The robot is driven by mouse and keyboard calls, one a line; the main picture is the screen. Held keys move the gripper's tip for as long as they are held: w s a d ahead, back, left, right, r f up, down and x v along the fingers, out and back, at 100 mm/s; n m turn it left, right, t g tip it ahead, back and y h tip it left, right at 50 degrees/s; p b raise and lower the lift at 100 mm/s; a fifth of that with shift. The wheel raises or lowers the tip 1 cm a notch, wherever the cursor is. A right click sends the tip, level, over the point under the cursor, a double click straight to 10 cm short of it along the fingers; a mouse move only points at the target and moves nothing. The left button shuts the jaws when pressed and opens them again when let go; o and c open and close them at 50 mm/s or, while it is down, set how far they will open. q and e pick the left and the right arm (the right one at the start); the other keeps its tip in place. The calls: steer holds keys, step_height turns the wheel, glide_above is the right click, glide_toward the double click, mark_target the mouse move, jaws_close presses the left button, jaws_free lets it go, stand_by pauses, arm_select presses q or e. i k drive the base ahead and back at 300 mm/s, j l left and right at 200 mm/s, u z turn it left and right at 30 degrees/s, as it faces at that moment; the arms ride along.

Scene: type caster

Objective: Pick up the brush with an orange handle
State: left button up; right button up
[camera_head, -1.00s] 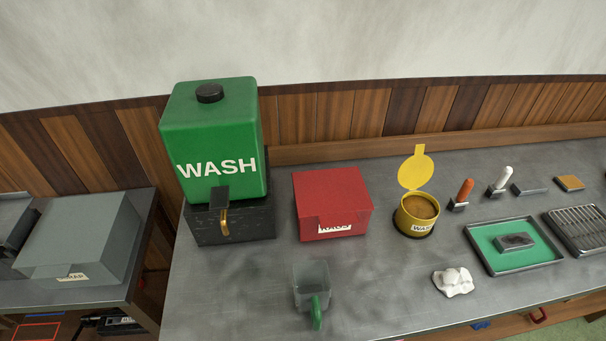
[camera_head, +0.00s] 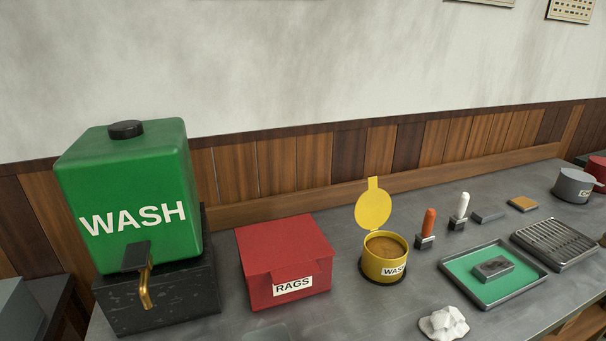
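The brush with an orange handle (camera_head: 428,224) stands upright on the grey bench, handle up, with its dark and light head on the bench top. It is just right of the open yellow tin (camera_head: 386,264) and left of a similar brush with a white handle (camera_head: 462,207). Nothing touches the orange handle. Neither of my grippers shows in the head view.
A green WASH tank (camera_head: 130,190) on a black block and a red RAGS box (camera_head: 286,262) stand at left. A green-lined tray (camera_head: 470,286), a slotted rack (camera_head: 556,243) and a crumpled white rag (camera_head: 444,323) lie to the right. Bare bench (camera_head: 405,310) lies before the tin.

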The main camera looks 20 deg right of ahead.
mark_target(423, 240)
steer(key=z, duration=1.3)
